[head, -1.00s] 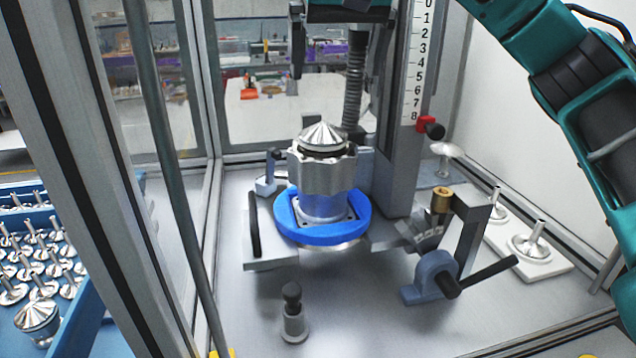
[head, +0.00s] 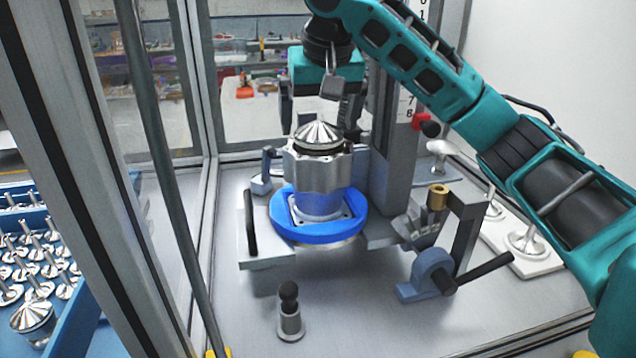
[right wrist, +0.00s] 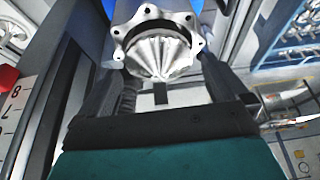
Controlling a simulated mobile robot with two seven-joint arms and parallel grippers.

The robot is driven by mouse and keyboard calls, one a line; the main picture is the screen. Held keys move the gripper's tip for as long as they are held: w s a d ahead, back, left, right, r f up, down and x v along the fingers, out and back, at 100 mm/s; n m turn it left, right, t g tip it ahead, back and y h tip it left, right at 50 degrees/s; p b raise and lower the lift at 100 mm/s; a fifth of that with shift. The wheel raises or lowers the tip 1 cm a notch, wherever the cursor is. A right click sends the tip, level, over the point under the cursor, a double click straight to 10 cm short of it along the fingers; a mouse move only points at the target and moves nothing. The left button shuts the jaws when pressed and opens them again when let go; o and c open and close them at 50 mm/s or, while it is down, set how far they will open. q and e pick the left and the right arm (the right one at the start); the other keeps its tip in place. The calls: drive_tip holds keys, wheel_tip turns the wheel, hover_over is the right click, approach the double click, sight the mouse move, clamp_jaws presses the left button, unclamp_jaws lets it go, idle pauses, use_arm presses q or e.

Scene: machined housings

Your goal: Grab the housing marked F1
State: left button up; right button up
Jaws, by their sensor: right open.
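A silver housing with a lobed flange and a ribbed conical top (head: 318,170) stands upright in a blue ring fixture (head: 318,232). I cannot read an F1 mark on it. My right gripper (head: 322,118) is directly above it, pointing down, its fingers apart near the cone. In the right wrist view the housing's lobed flange and cone (right wrist: 155,45) show between the open fingers (right wrist: 160,62), with nothing held. I cannot tell whether the fingers touch it. My left gripper is not in view.
A grey column with a number scale (head: 395,130) stands behind the fixture. A blue clamp with a black lever (head: 435,275) is at front right, a small black-knobbed post (head: 290,312) in front. A blue tray (head: 85,335) of metal parts lies left beyond the frame post.

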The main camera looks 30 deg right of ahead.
drive_tip(key=shift+w+f, duration=0.3)
drive_tip(key=shift+f, duration=0.35)
drive_tip(key=shift+d, duration=0.1)
drive_tip(key=c, duration=1.8)
drive_tip(key=shift+r, duration=0.2)
clamp_jaws()
drive_tip(key=shift+w+d+r, duration=0.1)
drive_tip(key=shift+r, duration=0.05)
